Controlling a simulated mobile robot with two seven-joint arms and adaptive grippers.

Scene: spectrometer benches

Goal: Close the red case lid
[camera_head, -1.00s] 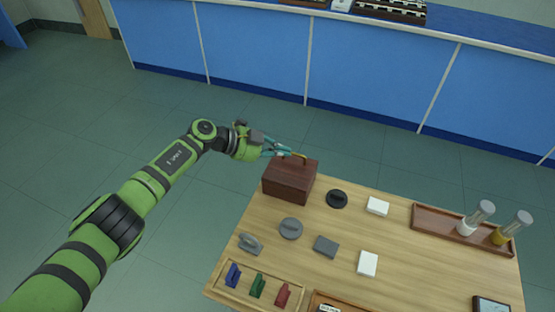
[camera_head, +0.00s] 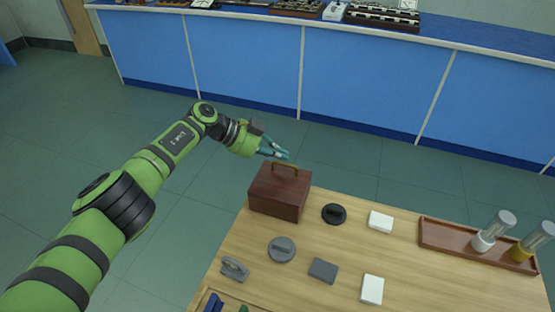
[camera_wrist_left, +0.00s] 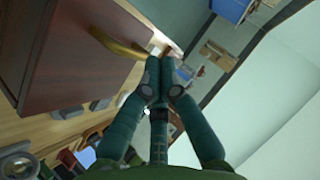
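The red case (camera_head: 280,193) is a dark red-brown box with a brass handle (camera_head: 286,169) on top. It stands at the far left corner of the wooden table, and its lid looks down flat. My left gripper (camera_head: 286,156) is just above and behind the handle, its teal fingers drawn together and apparently empty. In the left wrist view the case (camera_wrist_left: 75,45) fills the upper left, and the handle (camera_wrist_left: 118,43) runs close to the fingertips (camera_wrist_left: 160,75). Whether they touch it is unclear. My right gripper is out of view.
On the table (camera_head: 240,245) are a black disc (camera_head: 334,214), a grey disc (camera_head: 282,249), grey and white blocks, and a brown tray (camera_head: 440,236) with two capped containers. A blue bench (camera_head: 240,60) stands behind. Open floor lies left of the case.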

